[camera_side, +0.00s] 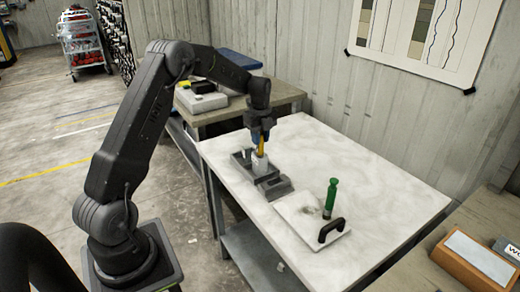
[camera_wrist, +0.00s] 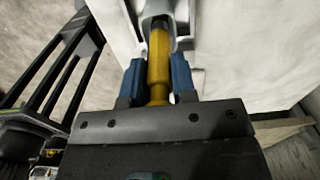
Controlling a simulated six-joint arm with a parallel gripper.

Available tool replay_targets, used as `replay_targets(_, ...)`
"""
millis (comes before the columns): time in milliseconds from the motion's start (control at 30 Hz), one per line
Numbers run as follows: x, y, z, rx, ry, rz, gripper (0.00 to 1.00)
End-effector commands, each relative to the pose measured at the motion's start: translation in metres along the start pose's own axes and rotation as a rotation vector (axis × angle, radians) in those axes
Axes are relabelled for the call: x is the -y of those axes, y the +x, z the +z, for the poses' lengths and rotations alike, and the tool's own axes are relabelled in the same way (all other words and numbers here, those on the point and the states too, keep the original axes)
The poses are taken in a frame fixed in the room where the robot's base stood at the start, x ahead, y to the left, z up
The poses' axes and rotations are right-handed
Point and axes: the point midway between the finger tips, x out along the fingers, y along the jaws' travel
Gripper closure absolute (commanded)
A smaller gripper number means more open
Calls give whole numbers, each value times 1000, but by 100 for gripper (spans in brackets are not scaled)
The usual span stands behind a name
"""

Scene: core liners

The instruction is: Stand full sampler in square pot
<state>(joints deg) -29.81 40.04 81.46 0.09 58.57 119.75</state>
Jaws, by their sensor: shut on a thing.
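My gripper (camera_side: 261,136) has its blue fingers closed on the yellow handle of a sampler (camera_side: 261,146). In the wrist view the yellow sampler (camera_wrist: 159,72) lies between the blue fingers of my gripper (camera_wrist: 156,82), its dark far part pointing away. That far end meets a pale grey-white holder (camera_wrist: 183,14), also seen as a pale upright container (camera_side: 259,163) in the side view. The sampler looks near upright there; how deep it sits is hidden. A green-handled sampler (camera_side: 330,193) stands on the right. I cannot tell for sure which container is the square pot.
Dark grey blocks (camera_side: 273,187) sit close beside the pale container. A white board (camera_side: 300,213) with a black handle (camera_side: 331,230) lies near the table's front edge. The right and back of the white table (camera_side: 385,185) are clear.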

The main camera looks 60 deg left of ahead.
Motion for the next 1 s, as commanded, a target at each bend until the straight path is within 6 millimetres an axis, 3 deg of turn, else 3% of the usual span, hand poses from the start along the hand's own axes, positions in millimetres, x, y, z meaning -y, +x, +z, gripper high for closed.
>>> replay_targets(300, 0, 36, 0, -1, 0, 2, 99)
replay_targets(700, 0, 42, 0, 0, 0, 0, 99)
replay_targets(733, 0, 42, 0, 0, 0, 0, 74)
replay_targets(1000, 0, 42, 0, 0, 0, 0, 49)
